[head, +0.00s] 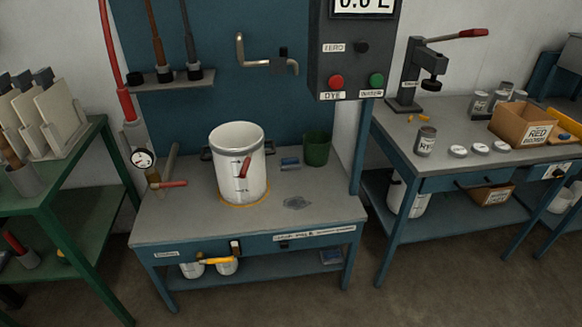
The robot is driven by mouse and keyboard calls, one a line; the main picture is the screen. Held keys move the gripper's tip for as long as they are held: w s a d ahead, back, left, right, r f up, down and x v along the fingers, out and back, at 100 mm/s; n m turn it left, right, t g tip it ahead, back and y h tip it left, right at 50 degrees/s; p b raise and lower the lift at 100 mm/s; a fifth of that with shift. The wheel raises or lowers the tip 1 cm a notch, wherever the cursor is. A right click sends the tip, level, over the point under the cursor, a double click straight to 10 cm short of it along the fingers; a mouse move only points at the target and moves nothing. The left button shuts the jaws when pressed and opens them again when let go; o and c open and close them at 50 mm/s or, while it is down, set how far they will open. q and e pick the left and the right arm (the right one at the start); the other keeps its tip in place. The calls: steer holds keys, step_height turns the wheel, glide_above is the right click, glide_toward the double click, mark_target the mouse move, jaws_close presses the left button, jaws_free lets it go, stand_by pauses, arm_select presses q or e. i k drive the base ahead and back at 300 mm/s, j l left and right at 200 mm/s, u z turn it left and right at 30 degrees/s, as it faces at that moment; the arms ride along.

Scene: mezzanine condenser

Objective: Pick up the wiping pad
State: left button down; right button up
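A small flat blue block (290,163), which looks like the wiping pad, lies on the grey top of the blue workbench (160,230). It is to the right of a white bucket and just left of a dark green cup. Another small blue item (331,257) lies on the bench's lower shelf; I cannot tell what it is. Neither of my grippers is in view.
The white bucket (237,187) stands mid-bench with a red handle on its front. The green cup (317,149) is at the back. A dark wet-looking patch (297,203) marks the bench top. A control box (352,50) hangs above. The bench's front right is clear.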

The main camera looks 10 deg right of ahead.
mark_target(290, 164)
steer(key=l+u, duration=0.2)
steer(key=u, duration=0.5)
steer(key=l+u, duration=0.3)
steer(key=l, duration=0.45)
steer(key=l+u, duration=0.25)
steer(key=l, duration=0.45)
steer(key=l+u, duration=0.3)
steer(key=l, duration=0.45)
steer(key=k, duration=0.05)
